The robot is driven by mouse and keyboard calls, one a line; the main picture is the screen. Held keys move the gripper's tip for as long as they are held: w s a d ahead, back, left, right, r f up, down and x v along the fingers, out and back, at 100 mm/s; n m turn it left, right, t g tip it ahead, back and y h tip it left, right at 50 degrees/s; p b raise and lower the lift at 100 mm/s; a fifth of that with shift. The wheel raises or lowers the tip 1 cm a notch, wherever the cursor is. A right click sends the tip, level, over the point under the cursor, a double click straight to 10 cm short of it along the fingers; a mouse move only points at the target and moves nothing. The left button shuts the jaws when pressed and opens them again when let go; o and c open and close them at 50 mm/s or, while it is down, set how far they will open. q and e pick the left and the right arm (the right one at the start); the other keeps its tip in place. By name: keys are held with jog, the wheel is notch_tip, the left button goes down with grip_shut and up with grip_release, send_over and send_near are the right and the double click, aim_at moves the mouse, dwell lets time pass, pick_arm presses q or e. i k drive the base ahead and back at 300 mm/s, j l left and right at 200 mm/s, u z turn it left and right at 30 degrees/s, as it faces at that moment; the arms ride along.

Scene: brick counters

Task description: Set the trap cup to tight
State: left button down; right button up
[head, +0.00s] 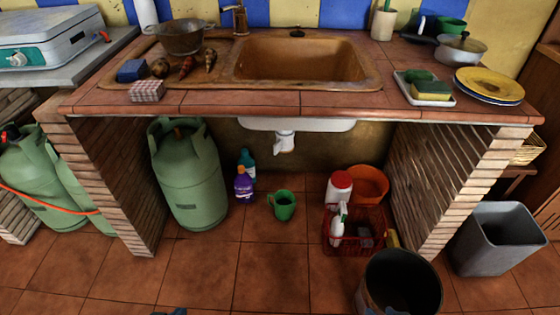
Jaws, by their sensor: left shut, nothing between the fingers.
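The white trap cup (284,144) hangs under the sink basin, below the counter, at the middle of the head view. It is small here, and I cannot tell how tightly it sits. My right gripper is out of view.
Under the counter stand a green gas cylinder (187,175), a purple bottle (243,184), a green mug (283,205) and a red basket (345,246). A black bucket (400,285) stands in front at right.

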aim_at(285, 145)
jog(key=i+j+z, duration=0.1)
jog(key=i+z, duration=0.25)
jog(key=i+j+z, duration=0.15)
jog(key=z, duration=0.25)
jog(key=i+j+z, duration=0.35)
jog(key=k+l, duration=0.05)
jog(key=l, duration=0.05)
